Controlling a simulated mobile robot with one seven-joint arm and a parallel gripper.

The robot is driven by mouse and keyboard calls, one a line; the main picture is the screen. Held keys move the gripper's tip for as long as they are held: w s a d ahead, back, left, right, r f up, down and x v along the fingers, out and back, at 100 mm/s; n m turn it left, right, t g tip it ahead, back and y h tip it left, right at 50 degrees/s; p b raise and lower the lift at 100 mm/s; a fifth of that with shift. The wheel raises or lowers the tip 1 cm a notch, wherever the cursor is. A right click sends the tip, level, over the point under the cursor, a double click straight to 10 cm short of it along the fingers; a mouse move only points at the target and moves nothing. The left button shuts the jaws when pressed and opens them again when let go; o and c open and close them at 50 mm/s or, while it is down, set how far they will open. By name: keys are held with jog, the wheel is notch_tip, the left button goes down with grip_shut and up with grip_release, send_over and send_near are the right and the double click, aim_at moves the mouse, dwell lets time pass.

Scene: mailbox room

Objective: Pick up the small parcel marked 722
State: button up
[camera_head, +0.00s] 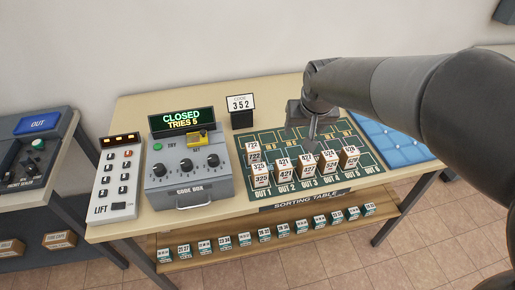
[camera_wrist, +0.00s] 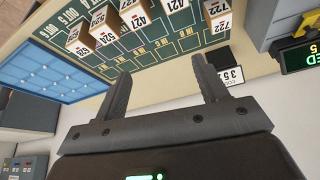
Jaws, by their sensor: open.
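The small parcel marked 722 (camera_head: 254,153) stands at the left end of the group of parcels on the green sorting mat, just behind the parcel marked 325 (camera_head: 261,176). A parcel with 722 labels also shows at the top right of the wrist view (camera_wrist: 217,18). My gripper (camera_head: 312,138) is over the middle of the mat, to the right of the 722 parcel and apart from it. In the wrist view my gripper (camera_wrist: 162,75) has its two fingers spread with nothing between them. The fingertips partly cover the mat there.
Other parcels, such as 421 (camera_head: 284,164), stand close together on the green mat (camera_head: 368,170). The code box (camera_head: 188,170) stands left of the mat and a sign reading 352 (camera_head: 240,103) behind it. A blue padded panel (camera_head: 393,138) lies on the right.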

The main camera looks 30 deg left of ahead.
jog(key=n, duration=0.2)
send_near(253, 147)
jog(key=shift+g, duration=0.4)
jog(key=x, duration=0.4)
jog(key=shift+w+a+f, duration=0.15)
jog(key=shift+w+a, duration=0.1)
jog(key=shift+w, duration=0.15)
jog(key=shift+x, duration=2.95)
jog(key=shift+w+d, duration=0.1)
jog(key=c, duration=1.1)
